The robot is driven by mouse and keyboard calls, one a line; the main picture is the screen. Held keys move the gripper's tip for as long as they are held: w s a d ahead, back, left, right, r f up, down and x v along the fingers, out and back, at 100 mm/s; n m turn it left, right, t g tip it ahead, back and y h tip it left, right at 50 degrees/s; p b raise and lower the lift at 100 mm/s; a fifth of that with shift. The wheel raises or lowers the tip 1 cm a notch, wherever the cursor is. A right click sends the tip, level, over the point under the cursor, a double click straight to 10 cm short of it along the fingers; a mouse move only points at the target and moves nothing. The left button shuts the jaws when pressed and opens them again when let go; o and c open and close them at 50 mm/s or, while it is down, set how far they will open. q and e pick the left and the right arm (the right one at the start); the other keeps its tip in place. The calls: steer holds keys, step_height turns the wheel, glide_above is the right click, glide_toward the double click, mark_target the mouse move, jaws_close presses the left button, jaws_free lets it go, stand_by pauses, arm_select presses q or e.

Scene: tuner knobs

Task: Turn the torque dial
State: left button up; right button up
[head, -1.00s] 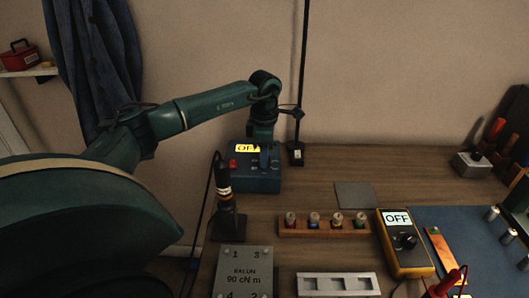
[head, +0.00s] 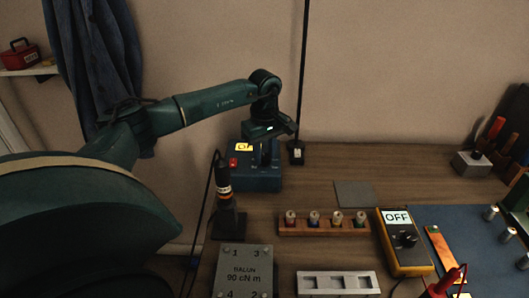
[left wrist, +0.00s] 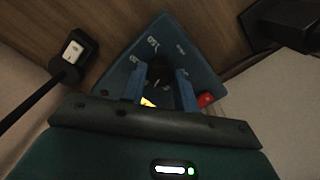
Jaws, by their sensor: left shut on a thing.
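A blue control box (head: 242,180) stands on the bench with a lit yellow display (head: 243,147) and a red button (head: 233,162). The display is partly hidden, so its text is not fully readable. My left gripper (head: 265,155) reaches down over the box's top. In the left wrist view, its two blue fingers (left wrist: 161,92) are shut on a dark round dial (left wrist: 160,70) on the box face (left wrist: 150,42). Small white markings surround the dial, too dim to read. My right gripper is in neither view.
A power screwdriver (head: 223,185) stands in a holder in front of the box. A plate marked 90 cN m (head: 245,268), a wooden rack of spools (head: 322,228) and a yellow meter (head: 402,245) reading OFF lie nearby. A black pole (head: 297,150) rises behind the box.

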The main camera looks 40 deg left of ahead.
mark_target(265, 156)
arm_select(q)
steer(key=shift+m, duration=1.7)
steer(key=o, duration=1)
steer(key=shift+c, duration=0.2)
steer(key=shift+r, duration=0.1)
step_height(265, 156, up, 13)
